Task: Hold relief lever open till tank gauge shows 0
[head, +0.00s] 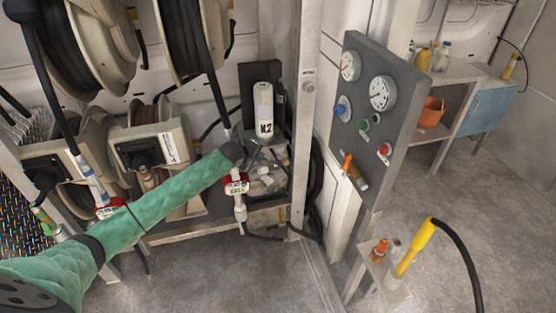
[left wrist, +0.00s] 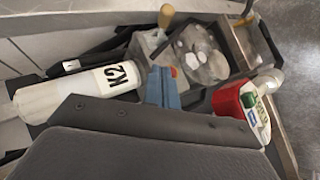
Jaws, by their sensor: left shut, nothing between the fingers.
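A white tank marked K2 (head: 264,110) stands on a low shelf behind my left gripper (head: 258,153). The tank (left wrist: 85,92) lies across the left of the left wrist view. My left gripper (left wrist: 163,88) is shut and empty, its blue-grey fingers pointing at the fittings by the tank. A tan-handled lever-like part (left wrist: 165,17) sits beyond the fingertips, apart from them; I cannot tell if it is the relief lever. Round clear and white parts (left wrist: 200,57) sit beside it. Two dial gauges (head: 382,93) (head: 350,66) are on a grey panel; their readings are too small to tell. My right gripper is not in view.
A red-and-white metering handle (head: 237,187) hangs below my left gripper; it also shows in the left wrist view (left wrist: 243,106). Hose reels (head: 150,148) stand at left. A white post (head: 306,110) separates the shelf from the grey panel (head: 350,125). A yellow-handled tool (head: 415,246) stands front right.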

